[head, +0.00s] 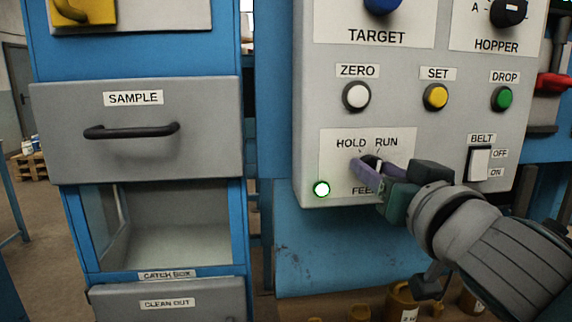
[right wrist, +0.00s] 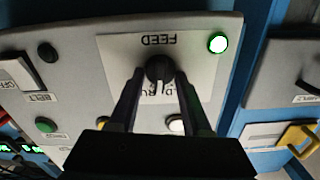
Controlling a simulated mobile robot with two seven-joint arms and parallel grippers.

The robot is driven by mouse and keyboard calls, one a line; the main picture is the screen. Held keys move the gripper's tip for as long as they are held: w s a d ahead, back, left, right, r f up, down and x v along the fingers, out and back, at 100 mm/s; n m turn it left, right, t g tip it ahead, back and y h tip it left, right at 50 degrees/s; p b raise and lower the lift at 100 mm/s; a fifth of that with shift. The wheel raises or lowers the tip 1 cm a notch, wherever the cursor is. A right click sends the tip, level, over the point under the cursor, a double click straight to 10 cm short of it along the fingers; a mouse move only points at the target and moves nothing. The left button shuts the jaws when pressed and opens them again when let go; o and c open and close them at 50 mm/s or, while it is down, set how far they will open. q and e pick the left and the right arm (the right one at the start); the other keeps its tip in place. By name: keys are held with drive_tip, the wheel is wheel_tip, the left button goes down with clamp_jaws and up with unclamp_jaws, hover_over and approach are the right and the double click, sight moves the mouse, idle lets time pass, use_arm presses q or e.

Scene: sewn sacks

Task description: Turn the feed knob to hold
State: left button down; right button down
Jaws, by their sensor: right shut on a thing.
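The black feed knob (head: 371,162) is on the lower part of the grey control panel, on a plate marked HOLD at upper left, RUN at upper right and FEED below. My right gripper (head: 369,169) is shut on the knob, one finger on each side, and hides part of it. In the right wrist view the panel appears upside down, with the knob (right wrist: 158,70) between the two fingertips (right wrist: 158,80). Its white mark points toward the HOLD and RUN labels; which one it is nearer is hard to tell. My left gripper is not in view.
A lit lamp (head: 321,189) with a green ring is left of the knob. The belt switch (head: 479,164) is close on the right. The zero (head: 356,96), set (head: 435,97) and drop (head: 502,99) buttons are above. The sample drawer (head: 137,155) is at left.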

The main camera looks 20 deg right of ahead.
drive_tip(key=n, duration=0.3)
drive_tip(key=shift+a+n, duration=0.1)
drive_tip(key=shift+n, duration=0.3)
drive_tip(key=shift+n+p, duration=0.45)
drive_tip(key=shift+n, duration=1.45)
drive_tip(key=shift+c, duration=1.8)
unclamp_jaws()
